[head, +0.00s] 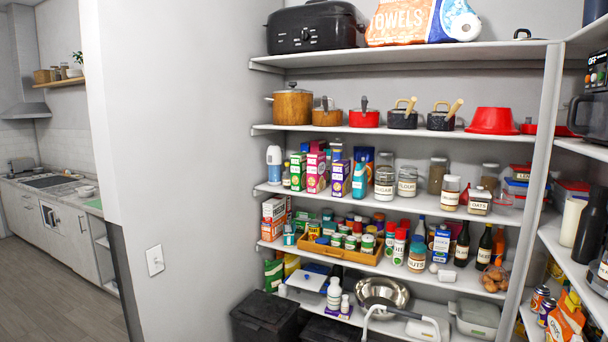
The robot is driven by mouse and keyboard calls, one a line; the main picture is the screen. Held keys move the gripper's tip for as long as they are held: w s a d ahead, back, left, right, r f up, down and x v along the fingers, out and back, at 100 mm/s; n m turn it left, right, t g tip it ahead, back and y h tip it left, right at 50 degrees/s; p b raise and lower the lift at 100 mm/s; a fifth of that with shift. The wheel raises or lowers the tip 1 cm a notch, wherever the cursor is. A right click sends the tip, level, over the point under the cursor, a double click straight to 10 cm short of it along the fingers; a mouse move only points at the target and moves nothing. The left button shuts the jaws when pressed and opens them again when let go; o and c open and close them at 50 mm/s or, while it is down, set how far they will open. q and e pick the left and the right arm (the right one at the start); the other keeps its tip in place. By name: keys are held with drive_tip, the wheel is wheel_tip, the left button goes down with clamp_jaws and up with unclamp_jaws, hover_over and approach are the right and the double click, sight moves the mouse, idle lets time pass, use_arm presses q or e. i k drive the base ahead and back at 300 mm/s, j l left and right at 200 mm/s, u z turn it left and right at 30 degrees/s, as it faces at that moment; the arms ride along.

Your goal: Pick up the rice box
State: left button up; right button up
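No label reading rice is legible, so I cannot tell which box is the rice box. Several cartons stand on the middle shelf: a green and white carton (298,171), a pink carton (316,172) and a purple and white carton (340,179). One shelf lower, an orange and white box (273,219) stands at the left end. A blue and white box (441,244) stands further right on that shelf, among bottles. Neither of my grippers is in view.
The pantry shelves (420,52) are crowded with pots, jars and bottles. A wooden tray (345,255) holds small jars. A steel bowl (383,292) and black bins (264,316) are low down. A wall (180,130) stands left, with open kitchen floor (75,265) beyond.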

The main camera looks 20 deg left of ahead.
sight(317, 161)
drive_tip(key=u, duration=0.7)
drive_tip(key=j+z, duration=0.15)
drive_tip(key=z, duration=0.3)
drive_tip(key=j+z, duration=0.1)
drive_tip(key=z, duration=0.4)
drive_tip(key=k+j+z, duration=0.1)
drive_tip(key=z, duration=0.35)
drive_tip(key=j+z, duration=0.1)
drive_tip(key=z, duration=0.4)
drive_tip(key=k+z, duration=0.15)
drive_tip(key=z, duration=0.3)
drive_tip(key=k+z, duration=0.1)
drive_tip(key=z, duration=0.85)
drive_tip(key=k+z, duration=0.15)
drive_tip(key=z, duration=0.3)
drive_tip(key=u, duration=3.5)
